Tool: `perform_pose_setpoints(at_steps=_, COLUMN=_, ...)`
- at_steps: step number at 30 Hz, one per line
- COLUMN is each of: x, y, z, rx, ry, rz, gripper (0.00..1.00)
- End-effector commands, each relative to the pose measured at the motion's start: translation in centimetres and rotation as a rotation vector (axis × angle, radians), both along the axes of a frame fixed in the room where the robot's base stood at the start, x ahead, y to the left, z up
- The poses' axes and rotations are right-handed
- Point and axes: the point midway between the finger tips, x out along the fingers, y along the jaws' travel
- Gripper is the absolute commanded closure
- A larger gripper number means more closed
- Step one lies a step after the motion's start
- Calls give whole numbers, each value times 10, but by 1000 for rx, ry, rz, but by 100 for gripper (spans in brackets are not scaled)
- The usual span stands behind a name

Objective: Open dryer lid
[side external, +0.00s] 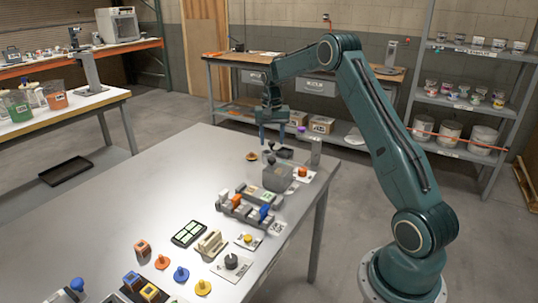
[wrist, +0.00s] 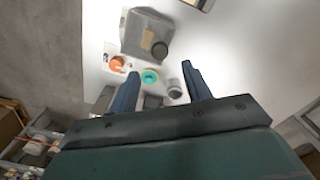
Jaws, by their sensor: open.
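A grey, translucent box (side external: 277,178) stands near the far end of the table; I take it for the dryer. A dark round knob (side external: 271,160) shows at its top. In the wrist view the box (wrist: 138,32) lies ahead of the fingers, with the dark knob (wrist: 160,50) at its lower right corner. My gripper (side external: 273,142) hangs above the table just beyond the box, pointing down. In the wrist view my gripper (wrist: 160,72) has its fingers apart with nothing clamped between them. I cannot tell whether the lid is seated.
An orange-topped piece (side external: 302,172) stands on a white card beside the box. A teal ring (wrist: 150,77) and a small grey cylinder (wrist: 174,89) lie near the fingers. A rack with coloured blocks (side external: 245,208) stands nearer the camera. The table's left side (side external: 150,205) is largely clear.

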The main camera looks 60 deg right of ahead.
Motion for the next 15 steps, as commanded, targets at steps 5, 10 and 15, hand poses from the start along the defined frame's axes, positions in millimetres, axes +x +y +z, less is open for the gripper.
perform_pose_setpoints(at_steps=5, x=-1, y=0, z=-29, rx=2, ry=2, rz=0, gripper=51)
perform_pose_setpoints(at_steps=10, x=0, y=0, z=-50, rx=1, ry=2, rz=0, gripper=51)
perform_pose_setpoints(at_steps=15, x=0, y=0, z=-64, rx=0, ry=1, rz=0, gripper=51)
